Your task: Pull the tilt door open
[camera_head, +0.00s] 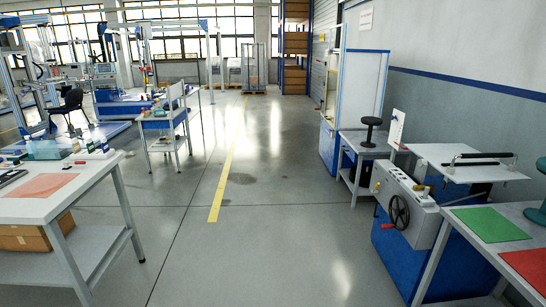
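No part is plainly marked as the tilt door. At the right, a blue and grey machine (408,207) with a handwheel (399,211) has a flat, pale panel (455,170) lying nearly level on top. A long black handle (480,158) runs across this panel. A narrow white upright plate (396,127) stands behind its left end. I cannot tell if this panel is the tilt door. Farther back, a tall cabinet (362,86) with a blue base has pale panels that look closed. My gripper is not in view.
A table with a green mat (493,224) stands at the right front. A small table with a black stool-like object (370,131) stands beside the machine. A workbench (91,194) stands at left, a cart (163,125) behind it. The middle floor (262,215) is clear.

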